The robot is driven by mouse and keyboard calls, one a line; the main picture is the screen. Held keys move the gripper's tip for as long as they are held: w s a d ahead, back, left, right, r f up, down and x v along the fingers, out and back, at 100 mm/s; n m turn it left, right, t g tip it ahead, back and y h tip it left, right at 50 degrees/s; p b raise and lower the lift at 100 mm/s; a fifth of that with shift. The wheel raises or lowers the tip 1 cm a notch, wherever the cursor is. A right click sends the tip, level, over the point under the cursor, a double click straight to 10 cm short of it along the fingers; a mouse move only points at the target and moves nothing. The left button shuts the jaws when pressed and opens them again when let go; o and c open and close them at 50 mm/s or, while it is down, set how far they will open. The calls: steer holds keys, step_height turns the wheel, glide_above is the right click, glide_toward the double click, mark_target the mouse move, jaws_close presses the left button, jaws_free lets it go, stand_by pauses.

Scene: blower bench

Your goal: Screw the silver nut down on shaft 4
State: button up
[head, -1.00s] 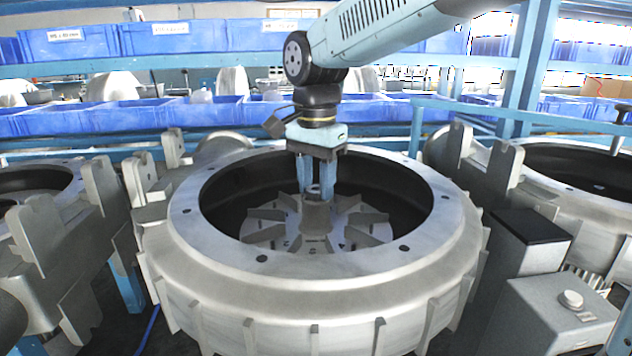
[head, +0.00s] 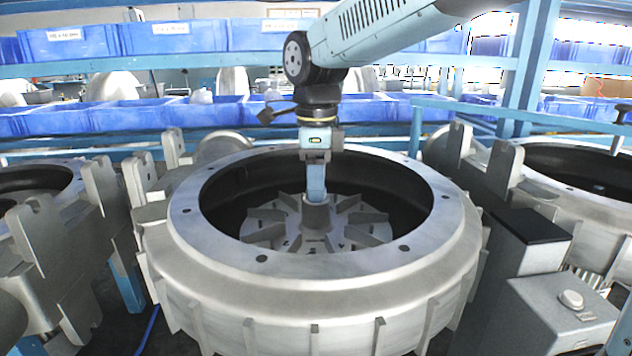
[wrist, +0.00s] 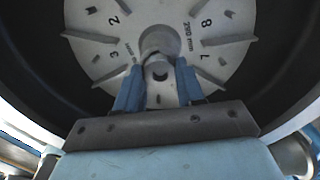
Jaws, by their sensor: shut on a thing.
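My gripper (head: 316,198) points straight down into the open round housing in the middle of the head view, its fingers at the top of the central hub (head: 317,216). In the wrist view its two fingers (wrist: 159,66) close from both sides around a small silver nut (wrist: 158,69) at the hub. In the head view the fingers line up one behind the other and hide the nut. The bladed wheel (wrist: 112,47) around the hub carries printed numbers and "290 mm". The shaft's own number and the nut's height on its thread cannot be made out.
The wide metal housing rim (head: 320,262) with bolt holes surrounds the gripper, with a dark gap inside it. Similar housings stand at left (head: 40,180) and right (head: 590,165). A grey box with a knob (head: 560,310) stands front right. Blue bins (head: 70,120) line the back.

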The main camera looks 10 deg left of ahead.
steer(key=m, duration=0.5)
steer(key=o, duration=0.8)
steer(key=shift+o, duration=0.2)
steer(key=n, duration=0.5)
steer(key=shift+n, duration=0.4)
steer(key=n, duration=0.6)
steer(key=shift+n, duration=0.4)
steer(key=n, duration=0.6)
steer(key=shift+n, duration=0.3)
steer(key=n, duration=0.6)
